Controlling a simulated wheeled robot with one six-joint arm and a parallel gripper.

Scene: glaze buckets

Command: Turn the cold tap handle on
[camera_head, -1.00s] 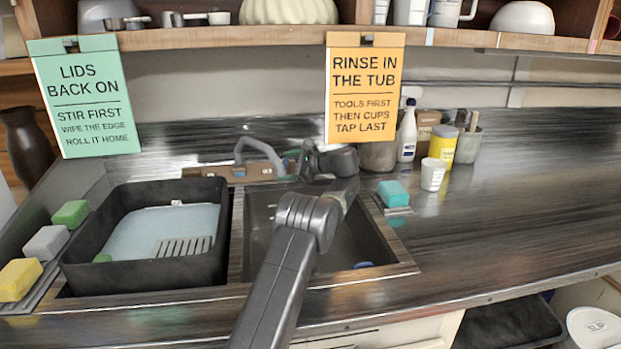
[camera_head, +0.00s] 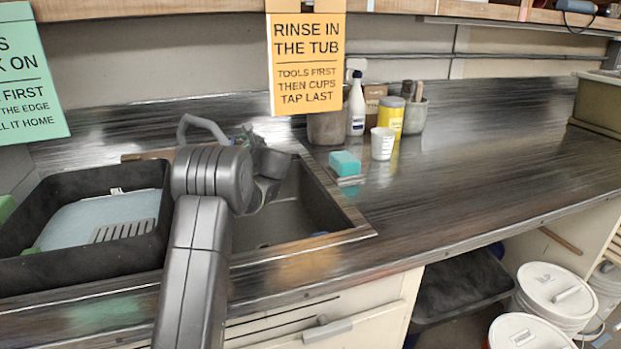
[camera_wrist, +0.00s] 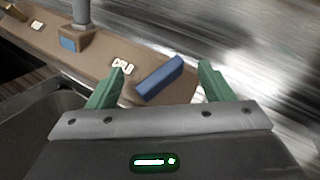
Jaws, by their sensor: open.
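The cold tap handle (camera_wrist: 160,78) is a short blue bar, lying slanted on the brown tap base (camera_wrist: 100,62) beside a white label. My gripper (camera_wrist: 162,68) is open, with one green finger on each side of the handle in the wrist view. Gaps show between the fingers and the bar; how far below them it lies, I cannot tell. The grey spout (camera_head: 200,124) curves up behind the sink; its foot shows at the upper left of the wrist view. In the head view my arm hides most of the tap base and the handle.
The sink basin (camera_head: 262,228) lies below my wrist, with a black tub (camera_head: 85,262) to its left. A teal sponge (camera_head: 345,163), a white cup (camera_head: 382,143) and bottles stand right of the sink. An orange sign (camera_head: 306,62) hangs above.

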